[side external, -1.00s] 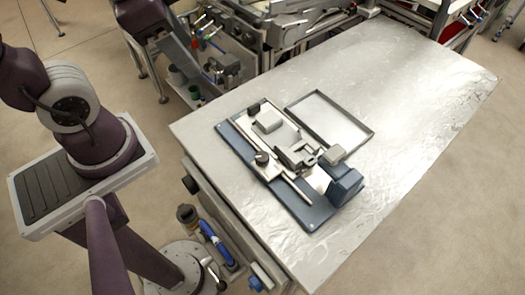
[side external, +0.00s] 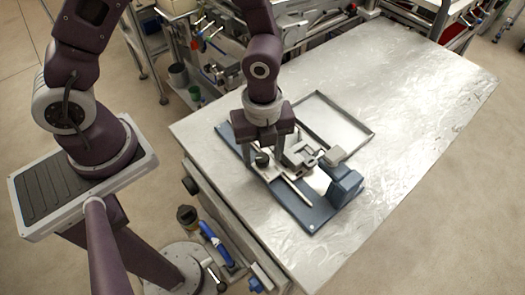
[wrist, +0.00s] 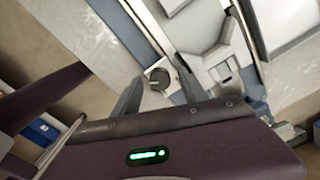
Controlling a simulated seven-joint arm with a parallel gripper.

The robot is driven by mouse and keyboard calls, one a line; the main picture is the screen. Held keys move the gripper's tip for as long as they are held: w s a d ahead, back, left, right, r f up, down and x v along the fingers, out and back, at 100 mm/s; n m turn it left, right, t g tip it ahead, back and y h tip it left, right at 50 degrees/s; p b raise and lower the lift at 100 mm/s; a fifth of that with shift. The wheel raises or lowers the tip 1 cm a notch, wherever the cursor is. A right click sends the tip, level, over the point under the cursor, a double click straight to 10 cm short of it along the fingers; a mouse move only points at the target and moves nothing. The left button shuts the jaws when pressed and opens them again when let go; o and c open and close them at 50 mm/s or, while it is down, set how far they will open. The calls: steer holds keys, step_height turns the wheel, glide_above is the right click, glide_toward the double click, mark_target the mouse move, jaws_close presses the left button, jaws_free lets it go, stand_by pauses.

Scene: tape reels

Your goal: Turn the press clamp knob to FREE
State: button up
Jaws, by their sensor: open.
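The press clamp knob (side external: 262,159) is a small dark knob on the grey and blue press (side external: 316,216). It also shows in the wrist view (wrist: 159,77), on a pale mount beside a long bar. Its markings are too small to read. My gripper (side external: 265,146) points down over the left part of the press, right at the knob. In the wrist view my gripper (wrist: 160,84) is open, with one dark finger on each side of the knob in the picture. I cannot tell whether either finger touches it.
A shallow metal tray (side external: 371,134) lies on the table behind the press. A dark blue block (side external: 345,186) stands at the press's right end. The silver tabletop (side external: 425,105) is clear to the right. Racks and equipment stand beyond the table's far left edge.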

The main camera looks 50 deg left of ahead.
jaws_close()
steer(key=shift+n, duration=0.3)
steer(key=n, duration=0.4)
steer(key=shift+n, duration=0.3)
steer(key=n, duration=0.4)
steer(key=shift+n, duration=0.3)
steer(key=n, duration=0.4)
steer(key=shift+n, duration=2.5)
